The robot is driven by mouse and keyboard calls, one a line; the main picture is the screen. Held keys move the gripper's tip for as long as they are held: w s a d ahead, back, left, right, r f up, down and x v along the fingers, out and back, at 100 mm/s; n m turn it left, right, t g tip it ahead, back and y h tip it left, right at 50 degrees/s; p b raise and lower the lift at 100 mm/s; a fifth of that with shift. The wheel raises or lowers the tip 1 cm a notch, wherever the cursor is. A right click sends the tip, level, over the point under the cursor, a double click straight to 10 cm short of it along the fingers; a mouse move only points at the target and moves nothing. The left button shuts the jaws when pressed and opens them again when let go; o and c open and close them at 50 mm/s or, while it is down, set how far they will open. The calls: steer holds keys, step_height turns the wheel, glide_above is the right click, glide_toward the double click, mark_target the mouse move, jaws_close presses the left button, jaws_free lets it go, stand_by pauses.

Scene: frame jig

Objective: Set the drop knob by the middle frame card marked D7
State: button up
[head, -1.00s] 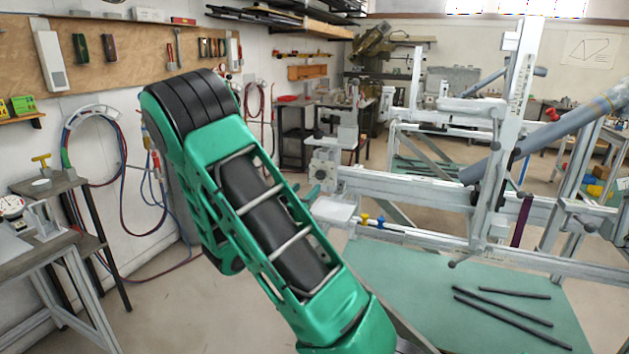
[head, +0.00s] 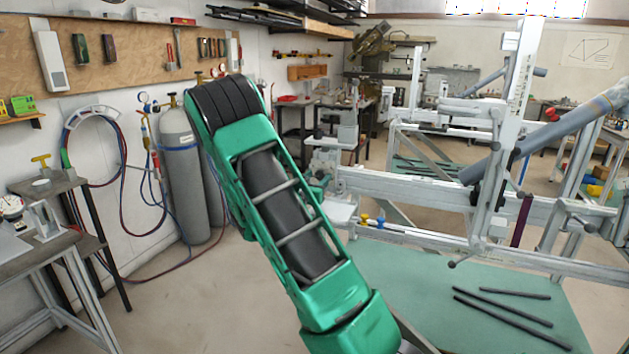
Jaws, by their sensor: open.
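The white frame jig (head: 400,187) stands on the right, with a long horizontal beam and a tall upright post (head: 515,110). A grey tube (head: 545,137) slants across it. Small yellow (head: 364,218) and blue (head: 381,222) knobs sit low on its left part, and a dark-tipped handle (head: 453,264) hangs under the lower rail. I cannot tell which of these is the drop knob. No card marked D7 can be read. My green arm rises through the middle and covers part of the jig's left end. My gripper is not visible.
A green mat or board (head: 420,285) with several dark rods (head: 505,310) lies below the jig. Grey gas cylinders (head: 184,175) stand by the left wall. A grey workbench (head: 55,250) is at the left edge. Open floor (head: 210,300) lies between bench and arm.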

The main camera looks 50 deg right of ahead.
steer(key=shift+d, duration=0.15)
steer(key=shift+c, duration=0.7)
steer(key=c, duration=0.9)
steer(key=shift+o, duration=0.2)
steer(key=shift+w+n, duration=0.2)
steer(key=shift+n, duration=1.9)
steer(key=o, duration=1)
steer(key=v, duration=1.1)
steer(key=shift+f, duration=0.1)
